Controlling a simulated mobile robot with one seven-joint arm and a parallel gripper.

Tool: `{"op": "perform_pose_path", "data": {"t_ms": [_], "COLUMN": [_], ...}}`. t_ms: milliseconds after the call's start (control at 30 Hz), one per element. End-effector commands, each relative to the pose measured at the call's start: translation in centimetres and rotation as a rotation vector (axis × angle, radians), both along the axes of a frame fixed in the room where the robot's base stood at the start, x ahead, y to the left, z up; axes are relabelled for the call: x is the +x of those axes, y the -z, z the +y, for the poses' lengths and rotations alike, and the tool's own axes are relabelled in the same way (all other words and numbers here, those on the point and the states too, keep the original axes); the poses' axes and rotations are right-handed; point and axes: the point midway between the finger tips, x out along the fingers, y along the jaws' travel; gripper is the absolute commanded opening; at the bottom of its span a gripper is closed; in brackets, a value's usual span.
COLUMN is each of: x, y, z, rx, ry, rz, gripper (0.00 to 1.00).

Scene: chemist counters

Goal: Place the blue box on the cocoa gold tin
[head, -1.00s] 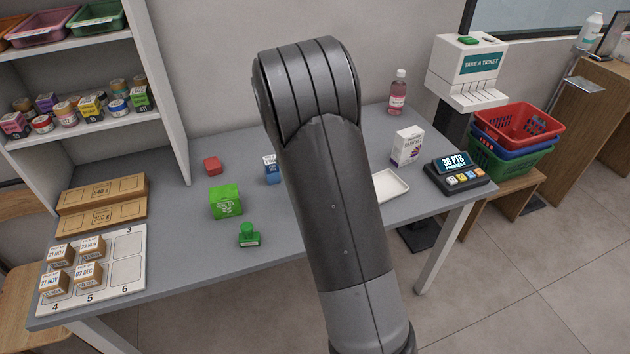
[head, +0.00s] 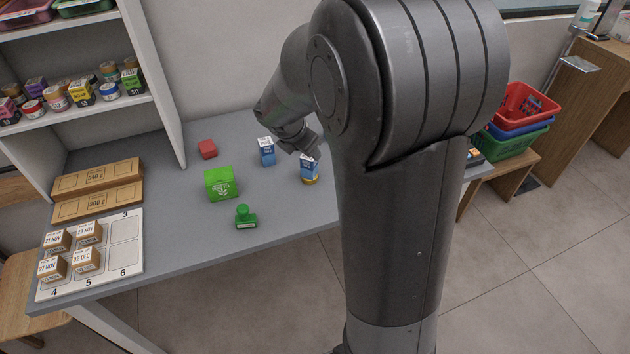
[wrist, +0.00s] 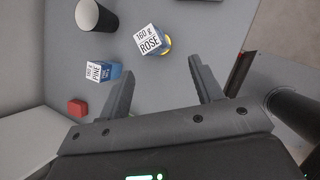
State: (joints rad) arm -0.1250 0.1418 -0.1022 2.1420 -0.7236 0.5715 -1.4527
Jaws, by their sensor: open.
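A blue box with a white top (head: 309,162) sits on a gold tin (head: 311,181) on the counter. In the wrist view this box (wrist: 150,40) reads "160 g ROSE", and a yellow edge of the tin (wrist: 167,46) shows beside it. A second blue box (head: 267,152) stands on the counter to the left; its label reads "160 g PINE" in the wrist view (wrist: 103,72). My gripper (wrist: 160,65) is open with nothing between its fingers, apart from the ROSE box, which lies beyond the fingertips. In the head view the gripper is partly hidden behind my arm.
A red block (head: 207,149), a green box (head: 220,184) and a green stamp (head: 246,217) stand to the left on the counter. A numbered tray (head: 125,258) with small boxes lies at the left end. A dark cup (wrist: 88,14) shows in the wrist view. My arm hides the counter's right part.

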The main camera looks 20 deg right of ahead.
Motion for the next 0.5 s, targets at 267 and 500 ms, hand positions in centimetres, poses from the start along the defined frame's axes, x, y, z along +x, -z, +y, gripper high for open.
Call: {"op": "perform_pose_path", "data": {"t_ms": [267, 500], "x": [-8.2, -15.7], "y": [-6.6, -10.0], "z": [0.6, 2.1], "rx": [0.343, 0.653], "ry": [0.573, 1.054], "rz": [-0.228, -0.368], "gripper": [0.60, 0.60]}}
